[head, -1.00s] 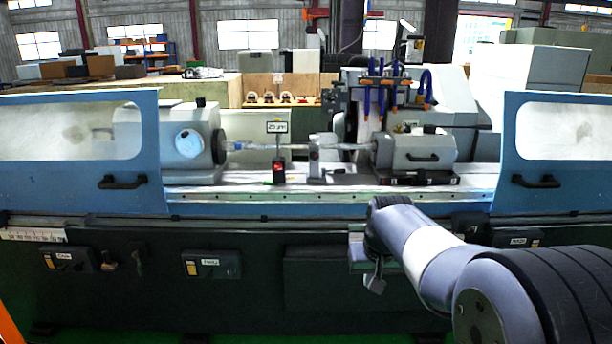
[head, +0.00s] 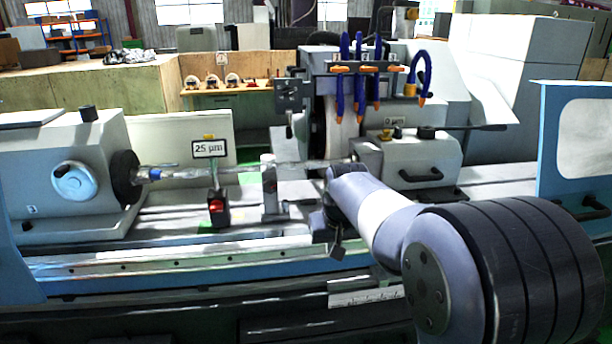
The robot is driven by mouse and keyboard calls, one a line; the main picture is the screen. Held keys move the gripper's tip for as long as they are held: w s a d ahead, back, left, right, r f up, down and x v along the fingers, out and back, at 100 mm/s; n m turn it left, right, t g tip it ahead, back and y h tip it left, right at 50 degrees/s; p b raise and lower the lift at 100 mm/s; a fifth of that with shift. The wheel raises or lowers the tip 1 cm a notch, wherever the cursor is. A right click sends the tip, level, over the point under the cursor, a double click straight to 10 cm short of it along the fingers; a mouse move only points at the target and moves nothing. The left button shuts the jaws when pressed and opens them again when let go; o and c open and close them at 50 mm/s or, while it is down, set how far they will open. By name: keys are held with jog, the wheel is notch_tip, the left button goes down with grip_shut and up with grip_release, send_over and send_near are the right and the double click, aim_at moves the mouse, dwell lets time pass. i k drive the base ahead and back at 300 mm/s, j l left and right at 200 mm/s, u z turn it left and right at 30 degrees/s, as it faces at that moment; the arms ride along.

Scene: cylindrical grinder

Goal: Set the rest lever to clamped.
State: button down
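The grinder holds a long thin workpiece (head: 205,173) level between its left and right heads. A pale upright rest (head: 269,185) stands at the middle of the workpiece. I cannot make out a lever on this rest or its setting.
A blue guard (head: 575,150) stands at right. The bed front is clear.

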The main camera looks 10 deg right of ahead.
aim_at(285, 204)
jog(key=i, duration=1.15)
